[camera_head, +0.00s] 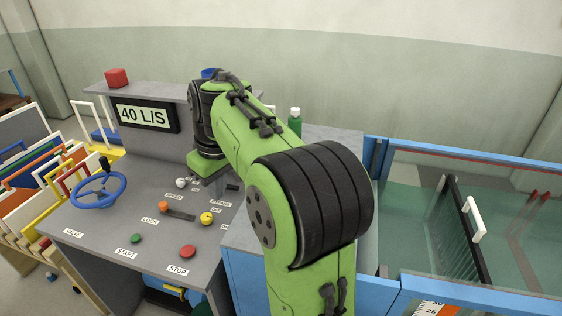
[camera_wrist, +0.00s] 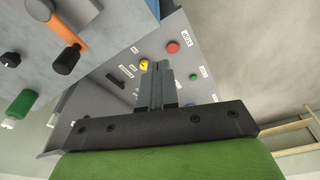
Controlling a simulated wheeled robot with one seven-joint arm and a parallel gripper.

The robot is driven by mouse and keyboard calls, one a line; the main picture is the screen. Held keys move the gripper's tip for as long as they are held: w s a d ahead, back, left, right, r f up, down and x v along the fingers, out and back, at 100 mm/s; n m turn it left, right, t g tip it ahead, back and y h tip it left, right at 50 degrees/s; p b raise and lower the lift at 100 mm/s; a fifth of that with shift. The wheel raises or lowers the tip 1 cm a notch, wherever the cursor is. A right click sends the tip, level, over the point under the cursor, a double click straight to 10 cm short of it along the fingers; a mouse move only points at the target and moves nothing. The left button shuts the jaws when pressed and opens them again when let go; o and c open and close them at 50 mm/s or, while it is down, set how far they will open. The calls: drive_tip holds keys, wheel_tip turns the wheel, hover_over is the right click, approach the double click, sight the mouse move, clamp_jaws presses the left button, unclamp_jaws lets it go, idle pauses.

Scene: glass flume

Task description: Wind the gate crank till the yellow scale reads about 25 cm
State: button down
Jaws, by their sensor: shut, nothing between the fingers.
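My gripper (camera_wrist: 157,85) is shut and empty in the wrist view, its two fingers together above the grey control panel. In the head view my arm covers most of it. An orange crank arm with a black knob (camera_wrist: 66,60), likely the gate crank, sticks out from a grey surface at the upper left of the wrist view, apart from my fingers. I cannot make it out in the head view. An orange-and-white scale (camera_head: 434,309) shows at the bottom edge of the head view, cut off; its reading cannot be told.
The control panel (camera_head: 125,222) carries a blue handwheel (camera_head: 98,191), a green button (camera_head: 137,238), a red button (camera_head: 187,251) and a yellow knob (camera_head: 206,218). A display (camera_head: 145,115) reads 40 L/S. A green bottle (camera_head: 295,122) stands behind my arm. The glass flume (camera_head: 420,225) is at right.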

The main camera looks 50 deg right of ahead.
drive_tip(key=w+d+r+y+p, duration=0.1)
drive_tip(key=w+d+y+p, duration=0.15)
drive_tip(key=d, duration=0.65)
drive_tip(key=s+d+f+m+t+y+p, duration=0.1)
drive_tip(key=s+d+t+p, duration=0.15)
drive_tip(key=d, duration=0.75)
drive_tip(key=s+d+f+m+t+y+p, duration=0.15)
drive_tip(key=s+d, duration=0.25)
drive_tip(key=d, duration=0.6)
drive_tip(key=x, duration=0.9)
drive_tip(key=shift+w+f+b, duration=0.25)
drive_tip(key=shift+f+b, duration=0.05)
drive_tip(key=shift+f, duration=0.1)
drive_tip(key=a, duration=0.3)
drive_tip(key=shift+w+a+r, duration=0.1)
drive_tip(key=shift+w+a, duration=0.3)
